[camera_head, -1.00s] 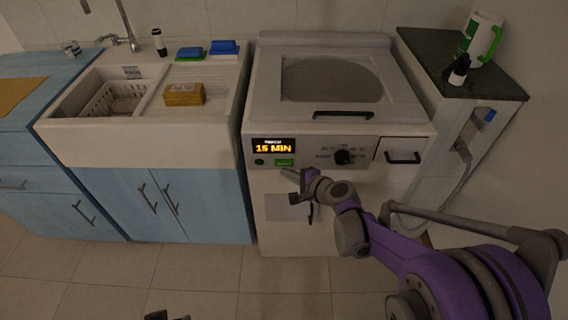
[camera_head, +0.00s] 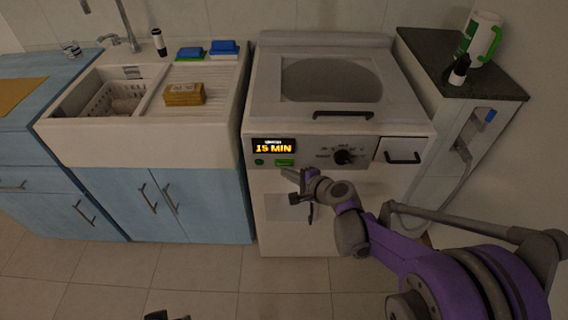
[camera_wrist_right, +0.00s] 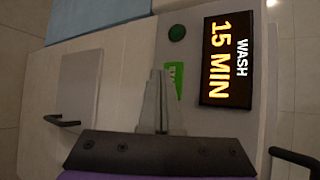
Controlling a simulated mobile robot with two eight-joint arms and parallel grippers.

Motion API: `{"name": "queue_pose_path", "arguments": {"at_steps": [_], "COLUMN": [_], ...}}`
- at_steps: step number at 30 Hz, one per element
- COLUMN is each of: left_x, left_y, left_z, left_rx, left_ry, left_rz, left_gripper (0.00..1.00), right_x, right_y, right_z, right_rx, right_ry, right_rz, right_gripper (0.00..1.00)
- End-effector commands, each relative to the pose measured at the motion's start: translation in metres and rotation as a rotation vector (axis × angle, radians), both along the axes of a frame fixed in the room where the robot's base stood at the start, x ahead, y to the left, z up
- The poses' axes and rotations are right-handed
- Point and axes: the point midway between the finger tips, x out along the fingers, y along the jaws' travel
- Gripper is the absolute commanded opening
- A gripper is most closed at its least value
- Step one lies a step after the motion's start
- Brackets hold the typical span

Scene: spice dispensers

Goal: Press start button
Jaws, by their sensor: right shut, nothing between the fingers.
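The green start button (camera_head: 285,162) is on the front panel of the white washing machine (camera_head: 290,60), below the lit display (camera_head: 273,146) reading 15 MIN. In the right wrist view, the start button (camera_wrist_right: 176,80) is partly hidden behind the fingers, and the display (camera_wrist_right: 226,62) reads WASH 15 MIN. My right gripper (camera_head: 289,174) is just below the button in the head view. Its fingers (camera_wrist_right: 157,78) are shut and empty, with their tips beside the button; I cannot tell whether they touch it. Dark tips at the bottom edge (camera_head: 167,316) may be my left gripper.
A round green button (camera_wrist_right: 177,33) lies beside the display. A knob (camera_head: 344,157) and a drawer handle (camera_head: 403,157) are to the right on the panel. A sink (camera_head: 100,95) with blue cabinets stands left; a dark-topped counter (camera_head: 420,50) stands right.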

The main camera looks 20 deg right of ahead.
Motion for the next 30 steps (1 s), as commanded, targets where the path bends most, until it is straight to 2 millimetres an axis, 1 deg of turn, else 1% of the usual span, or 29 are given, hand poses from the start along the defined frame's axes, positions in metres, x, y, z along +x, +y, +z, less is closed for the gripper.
{"name": "queue_pose_path", "arguments": {"at_steps": [10,18,30], "left_x": [0.0,0.0,0.0], "left_y": [0.0,0.0,0.0], "left_z": [0.0,0.0002,0.0002], "left_rx": [0.0,0.0,0.0], "left_ry": [0.0,0.0,0.0], "left_rz": [0.0,0.0,0.0], "left_gripper": [0.47,0.47,0.47], "right_x": [0.0007,0.0083,0.0089], "right_y": [-0.0002,-0.0024,-0.0026], "right_z": [0.0,0.0,0.0], "right_rx": [0.0,0.0,0.0], "right_ry": [0.0,0.0,0.0], "right_rz": [0.0,0.0,0.0], "right_gripper": [0.0,0.0,0.0]}}
